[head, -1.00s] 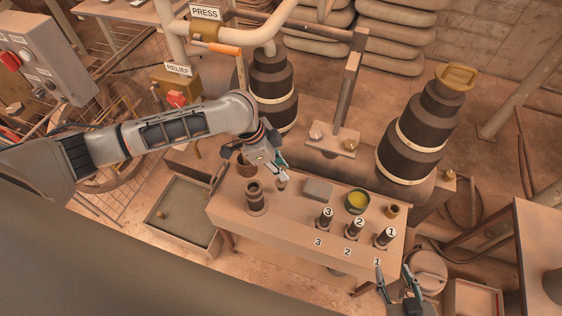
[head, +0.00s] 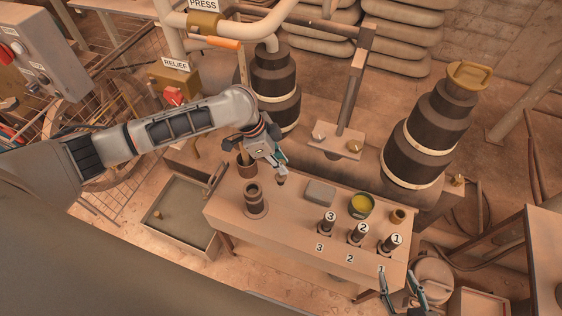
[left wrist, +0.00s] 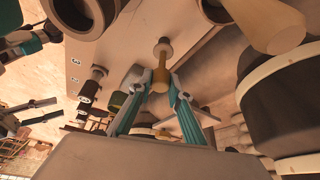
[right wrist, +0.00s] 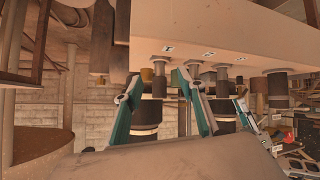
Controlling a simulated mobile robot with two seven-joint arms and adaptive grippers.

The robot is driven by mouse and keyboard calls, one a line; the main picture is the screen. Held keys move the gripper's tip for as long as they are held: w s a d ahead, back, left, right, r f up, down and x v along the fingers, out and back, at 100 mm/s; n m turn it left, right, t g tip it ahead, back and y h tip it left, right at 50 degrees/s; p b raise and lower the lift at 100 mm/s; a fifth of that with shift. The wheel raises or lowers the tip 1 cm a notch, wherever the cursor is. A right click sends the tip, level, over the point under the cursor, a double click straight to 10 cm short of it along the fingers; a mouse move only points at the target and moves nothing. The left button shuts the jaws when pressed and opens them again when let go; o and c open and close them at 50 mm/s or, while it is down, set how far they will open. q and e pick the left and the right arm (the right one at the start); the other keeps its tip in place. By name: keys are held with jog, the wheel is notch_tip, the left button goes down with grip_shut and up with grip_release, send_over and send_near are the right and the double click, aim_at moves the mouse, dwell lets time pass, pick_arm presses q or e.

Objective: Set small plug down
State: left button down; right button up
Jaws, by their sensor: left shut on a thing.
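My left gripper (head: 281,168) is shut on the small plug (head: 282,180), over the back edge of the bench, left of the grey block. In the left wrist view the left gripper's fingertips (left wrist: 160,84) close on the plug's tan stem (left wrist: 161,66), with a pale round end beyond it. I cannot tell whether the plug touches the bench top. My right gripper (head: 402,282) is open and empty at the bench's front right corner. The right wrist view shows its fingers (right wrist: 155,88) spread apart.
The bench (head: 290,232) carries a dark hollow cylinder (head: 256,199), a brown cup (head: 246,168), a grey block (head: 320,193), a yellow-filled bowl (head: 361,205), a small brass ring (head: 398,216) and dark plugs numbered 1 to 3. Large dark stepped cylinders (head: 440,130) stand behind.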

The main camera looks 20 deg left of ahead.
pick_arm(q)
jog(key=c, duration=2)
grip_release()
jog(key=shift+f, duration=0.1)
jog(key=shift+c, duration=0.2)
jog(key=shift+o, duration=0.8)
pick_arm(e)
jog(key=shift+s+a+f, duration=0.1)
jog(key=shift+s+f, duration=0.4)
pick_arm(q)
jog(key=v, duration=0.2)
jog(key=p+v, duration=0.1)
jog(key=v, duration=0.1)
jog(key=shift+w+r, duration=0.15)
jog(key=shift+r, duration=0.15)
jog(key=p+v, duration=0.3)
jog(key=v, duration=0.4)
jog(key=shift+s+a+r, duration=0.2)
jog(key=shift+s+r, duration=0.1)
pick_arm(e)
notch_tip(320, 180, up, 2)
jog(key=shift+r, duration=0.15)
